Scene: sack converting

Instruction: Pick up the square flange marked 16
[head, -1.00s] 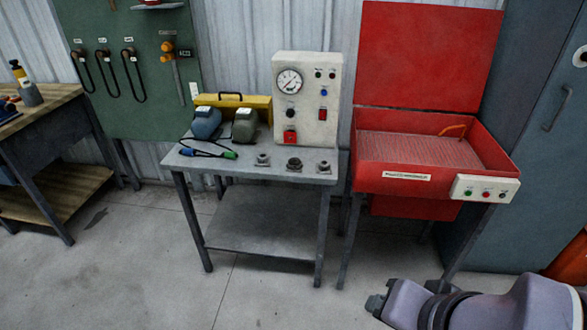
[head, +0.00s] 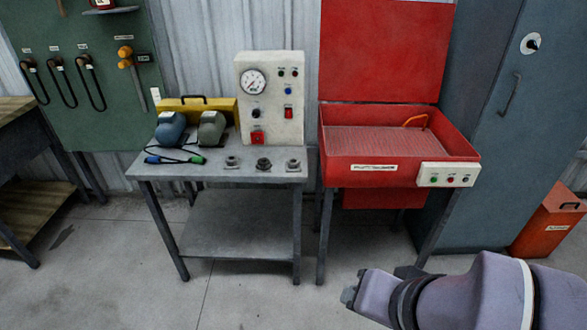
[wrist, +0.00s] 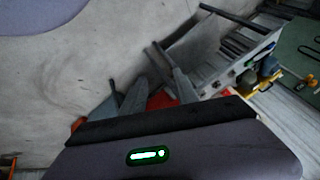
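Three small grey flanges stand in a row near the front right of the grey metal table (head: 222,225): a left one (head: 231,162), a darker middle one (head: 263,164) and a right one (head: 293,165). Their marks are too small to read, so I cannot tell which is 16. My gripper (head: 350,293) is at the lower right of the head view, in front of and well apart from the table. In the wrist view my gripper's two fingers (wrist: 157,86) stand apart with nothing seen held between them.
On the table are a white gauge box (head: 270,105), a blue unit (head: 170,128), a green-grey unit (head: 211,129), cables and a yellow case (head: 180,105). A red open-lidded basin (head: 372,174) stands close at the right. Open floor (head: 255,300) lies in front.

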